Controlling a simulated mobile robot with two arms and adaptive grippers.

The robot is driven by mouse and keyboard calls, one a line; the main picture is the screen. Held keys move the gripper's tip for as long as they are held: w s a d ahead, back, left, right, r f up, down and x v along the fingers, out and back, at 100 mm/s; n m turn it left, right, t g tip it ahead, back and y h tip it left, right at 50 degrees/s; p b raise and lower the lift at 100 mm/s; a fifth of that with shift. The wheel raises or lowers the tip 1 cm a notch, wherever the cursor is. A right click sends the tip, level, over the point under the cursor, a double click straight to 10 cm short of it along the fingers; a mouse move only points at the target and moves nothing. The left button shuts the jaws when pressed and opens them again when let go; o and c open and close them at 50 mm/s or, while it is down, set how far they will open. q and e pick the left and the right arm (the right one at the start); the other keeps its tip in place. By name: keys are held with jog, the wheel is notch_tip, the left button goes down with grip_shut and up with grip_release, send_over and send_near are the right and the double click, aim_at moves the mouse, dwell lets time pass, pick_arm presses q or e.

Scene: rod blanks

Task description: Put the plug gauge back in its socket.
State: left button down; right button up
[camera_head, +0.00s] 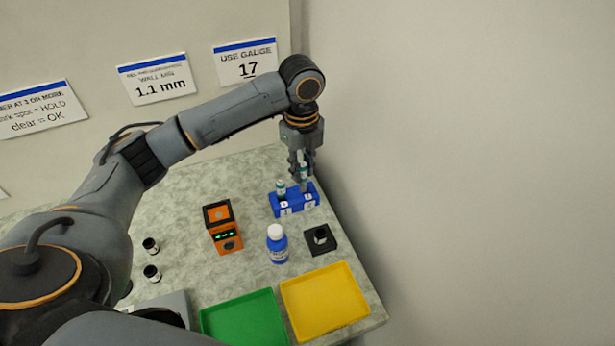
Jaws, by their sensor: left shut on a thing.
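My left gripper (302,172) points down over the right side of the blue gauge rack (285,209), at the far right of the table. It is shut on a plug gauge (304,184) with a pale and green handle, held upright at the rack's right socket. I cannot tell how deep its lower end sits in that socket. A second, similar plug gauge (281,188) stands in the rack's left socket. White number labels show on the rack's front. My right gripper is not in view.
In front of the rack stand a blue bottle with a white cap (277,244), a black block with a round hole (320,239) and an orange device (222,228). A green tray (245,318) and a yellow tray (325,300) lie nearer. Two short tubes (151,246) stand at left.

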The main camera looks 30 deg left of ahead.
pick_arm(q)
jog(key=shift+w+a+f+p, duration=0.15)
jog(key=shift+w+a+f, duration=0.15)
jog(key=shift+w+f, duration=0.85)
jog(key=shift+w+a+f+p, duration=0.1)
jog(key=shift+w+a+f, duration=0.3)
jog(key=shift+f, duration=1.45)
jog(key=shift+w+a+f+p, duration=0.2)
jog(key=shift+w+f, duration=0.65)
jog(key=shift+f, duration=0.65)
jog(key=shift+f, duration=0.1)
jog(key=c, duration=1.2)
grip_release()
jog(key=shift+r, duration=0.45)
notch_tip(320, 180, up, 11)
jog(key=shift+r+b, duration=0.2)
jog(key=shift+b, duration=0.5)
